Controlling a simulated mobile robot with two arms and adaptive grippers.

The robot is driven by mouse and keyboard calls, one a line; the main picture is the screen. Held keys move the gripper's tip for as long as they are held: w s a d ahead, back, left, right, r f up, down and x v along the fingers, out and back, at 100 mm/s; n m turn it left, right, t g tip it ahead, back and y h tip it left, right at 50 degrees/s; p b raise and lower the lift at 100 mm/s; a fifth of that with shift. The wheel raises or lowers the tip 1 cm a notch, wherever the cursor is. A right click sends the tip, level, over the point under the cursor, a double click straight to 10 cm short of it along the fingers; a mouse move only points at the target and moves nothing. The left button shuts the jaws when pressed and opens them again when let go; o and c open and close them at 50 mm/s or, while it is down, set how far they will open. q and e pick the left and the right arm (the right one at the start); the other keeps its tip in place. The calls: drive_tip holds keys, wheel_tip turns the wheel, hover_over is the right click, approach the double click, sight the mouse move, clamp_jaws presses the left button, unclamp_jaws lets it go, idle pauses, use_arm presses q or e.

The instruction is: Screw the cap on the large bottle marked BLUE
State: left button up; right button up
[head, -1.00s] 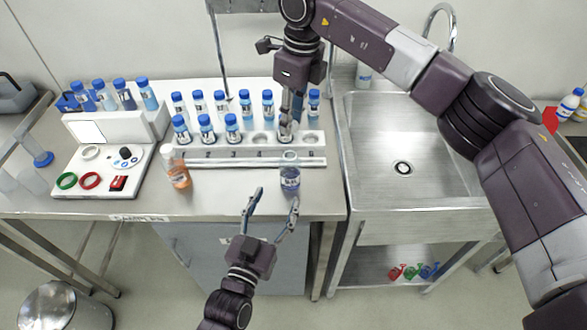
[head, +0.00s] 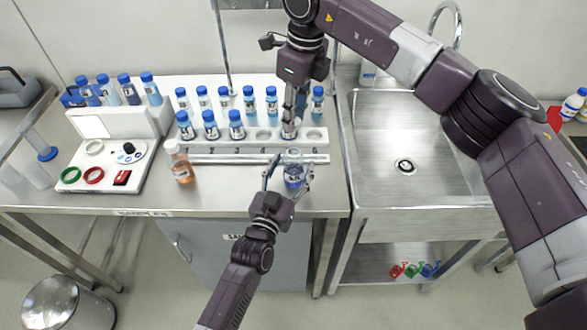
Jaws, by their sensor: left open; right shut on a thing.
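A large clear bottle (head: 294,170) with blue-violet liquid stands upright on the bench, in front of the white rack; its label is too small to read. I see no coloured cap on its top. My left gripper (head: 288,175) is open, with one finger on each side of this bottle; I cannot tell whether they touch it. My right gripper (head: 290,112) points down at the rack's front row, shut on what looks like a small vial (head: 289,132), mostly hidden by the fingers. I cannot make out a loose cap.
The white rack (head: 220,148) holds several blue-capped vials and has open holes near my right gripper. A bottle with orange liquid (head: 181,168) stands left of the blue one. A control panel (head: 118,165) is at the left, a sink (head: 400,140) at the right.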

use_arm(q)
drive_tip(key=shift+w+d, duration=0.15)
drive_tip(key=shift+w, duration=0.35)
clamp_jaws()
